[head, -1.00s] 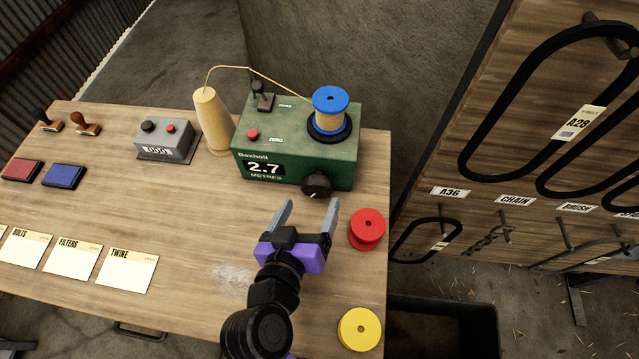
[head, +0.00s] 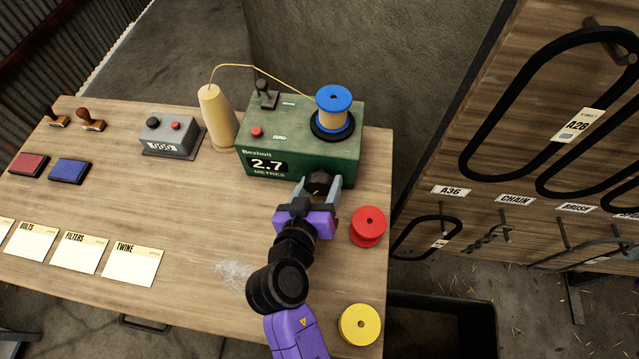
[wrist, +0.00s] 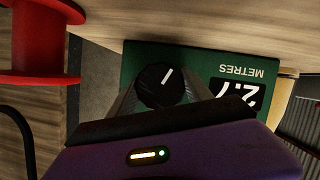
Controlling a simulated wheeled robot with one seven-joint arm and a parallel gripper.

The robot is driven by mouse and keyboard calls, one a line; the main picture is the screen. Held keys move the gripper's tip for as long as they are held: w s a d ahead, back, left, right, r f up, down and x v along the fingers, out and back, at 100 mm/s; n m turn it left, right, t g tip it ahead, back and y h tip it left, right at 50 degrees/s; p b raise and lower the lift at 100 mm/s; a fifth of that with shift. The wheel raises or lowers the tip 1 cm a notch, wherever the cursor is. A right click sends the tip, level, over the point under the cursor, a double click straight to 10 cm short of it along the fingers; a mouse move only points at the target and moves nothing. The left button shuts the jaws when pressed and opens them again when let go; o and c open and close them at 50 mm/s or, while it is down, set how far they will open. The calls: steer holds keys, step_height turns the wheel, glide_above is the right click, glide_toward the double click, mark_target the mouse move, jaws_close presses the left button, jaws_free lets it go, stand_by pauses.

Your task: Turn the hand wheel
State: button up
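The hand wheel is a black round knob (head: 319,183) with a white pointer line, low on the front of the green Boxholt winding machine (head: 345,169). It also shows in the wrist view (wrist: 160,86), between my fingers. The machine's display reads 2.7 metres. My gripper (head: 321,188) has its fingers apart, one on each side of the knob. I cannot tell whether the fingers touch the knob. A blue spool (head: 333,105) with twine sits on top of the machine, and twine runs to it from a cone (head: 217,118).
A red spool (head: 368,227) stands close on the right of my gripper, and a yellow spool (head: 360,324) nearer the front. A grey counter box (head: 170,137), stamps, ink pads and paper cards lie on the left of the bench. The hanging board (head: 520,130) is on the right.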

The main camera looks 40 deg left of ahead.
steer(key=c, duration=0.5)
steer(key=shift+f+n+h+b, duration=0.2)
steer(key=shift+n+h+b, duration=0.1)
steer(key=shift+n+b, duration=0.3)
steer(key=shift+r+n+t+h+b, duration=0.15)
steer(key=shift+n+t+h+b, duration=0.15)
steer(key=shift+n+t+b, duration=0.15)
steer(key=o, duration=1.4)
steer(key=shift+c, duration=0.2)
steer(key=shift+s, duration=0.15)
